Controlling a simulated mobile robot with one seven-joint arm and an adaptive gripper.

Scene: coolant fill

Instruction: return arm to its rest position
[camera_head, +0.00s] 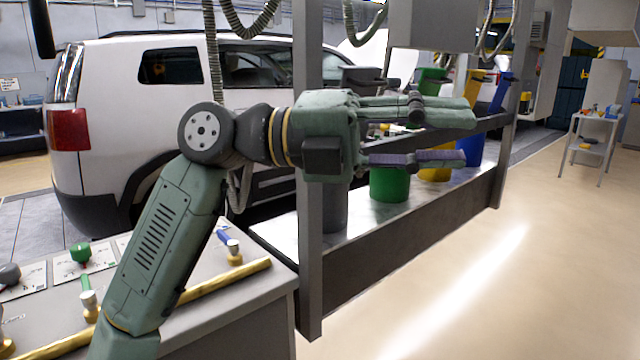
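My green arm rises from the lower left, bends at a round grey joint and reaches right across the view. My gripper (468,134) is at its end, pointing right, in front of the post and shelf of the rack. Its upper green finger and lower purplish finger are apart, with a gap through which the rack rail shows. Nothing is seen held between them. The gripper hides parts of the containers behind it. I cannot tell how far it is from the rack.
A dark metal rack (400,238) holds a green container (389,186), a yellow one (434,175), a blue one (475,150) and a grey one (335,208). A bench (240,310) with knobs and a brass rail is below. A white car (110,100) stands behind. The right floor is open.

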